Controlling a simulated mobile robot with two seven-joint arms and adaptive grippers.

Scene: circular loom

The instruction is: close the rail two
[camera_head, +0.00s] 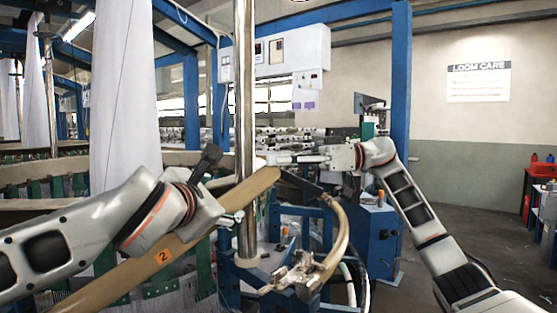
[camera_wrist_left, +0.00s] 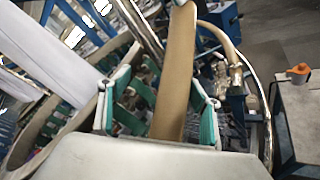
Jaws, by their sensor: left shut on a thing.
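Rail two (camera_head: 205,228) is a long tan bar with an orange label "2". In the head view it slants from the lower left up to the metal pole in the middle. My left gripper (camera_head: 228,214) is at the rail, largely hidden behind my own wrist. In the left wrist view the rail (camera_wrist_left: 178,70) runs between the green-padded fingers of my left gripper (camera_wrist_left: 158,92), which is shut on it. My right gripper (camera_head: 284,160) is near the rail's upper end, just right of the pole. Its fingers are too small to read.
A vertical metal pole (camera_head: 245,110) stands beside the rail's upper end. A curved tan rail piece (camera_head: 338,240) with a metal latch (camera_head: 295,275) is to the right. A blue machine cabinet (camera_head: 383,240) stands behind. White fabric (camera_head: 123,90) hangs at left.

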